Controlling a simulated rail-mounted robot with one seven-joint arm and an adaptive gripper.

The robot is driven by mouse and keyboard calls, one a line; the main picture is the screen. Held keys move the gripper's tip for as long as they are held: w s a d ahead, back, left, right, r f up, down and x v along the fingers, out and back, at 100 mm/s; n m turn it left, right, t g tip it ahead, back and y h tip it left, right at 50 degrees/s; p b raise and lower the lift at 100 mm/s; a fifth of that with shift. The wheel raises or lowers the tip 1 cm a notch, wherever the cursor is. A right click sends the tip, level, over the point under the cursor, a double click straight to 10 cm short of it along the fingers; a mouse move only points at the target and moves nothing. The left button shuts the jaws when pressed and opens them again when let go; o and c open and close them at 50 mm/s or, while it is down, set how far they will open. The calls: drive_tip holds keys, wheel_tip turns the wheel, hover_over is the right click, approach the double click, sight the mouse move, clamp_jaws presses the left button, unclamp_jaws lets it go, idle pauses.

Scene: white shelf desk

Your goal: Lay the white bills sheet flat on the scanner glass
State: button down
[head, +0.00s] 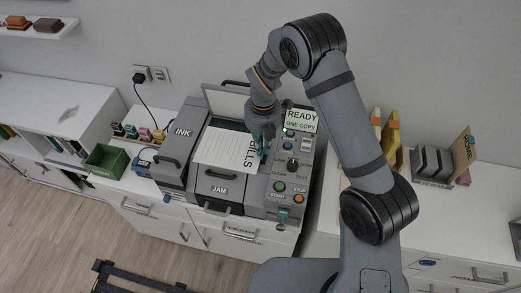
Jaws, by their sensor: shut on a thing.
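The white bills sheet (222,150), marked BILLS along its right side, is over the scanner of the grey copier (222,190). My gripper (263,152) is shut on the sheet's right edge. The sheet looks roughly level, and its front edge reaches near the JAM panel. It covers most of the scanner glass, so I cannot tell whether it touches the glass or hovers just above it. The scanner lid (222,101) stands raised behind the sheet. My wrist hides part of the area right of the lid.
The control panel (290,165) with buttons and a READY / ONE COPY display (302,121) is right of my gripper. The INK unit (182,145) stands left. A green bin (105,159) is further left, and folders and a rack (432,163) are at right.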

drive_tip(key=shift+w+d+f+b, duration=0.2)
drive_tip(key=shift+w+f, duration=0.3)
drive_tip(key=shift+w, duration=0.3)
drive_tip(key=shift+w+d+f+b, duration=0.15)
drive_tip(key=shift+w+f, duration=0.35)
drive_tip(key=shift+w, duration=0.3)
drive_tip(key=shift+w+d+f, duration=0.1)
drive_tip(key=shift+w+f, duration=0.15)
drive_tip(key=shift+w, duration=0.45)
drive_tip(key=shift+w+d+f, duration=0.1)
drive_tip(key=shift+w+f, duration=0.15)
drive_tip(key=shift+w, duration=0.45)
drive_tip(key=shift+w+d+f, duration=0.1)
drive_tip(key=shift+w+f, duration=0.15)
drive_tip(key=shift+w, duration=0.45)
drive_tip(key=shift+f+b, duration=0.4)
drive_tip(key=shift+b, duration=0.05)
drive_tip(key=c, duration=1.8)
unclamp_jaws()
drive_tip(key=shift+o, duration=0.2)
wheel_tip(320, 180, up, 12)
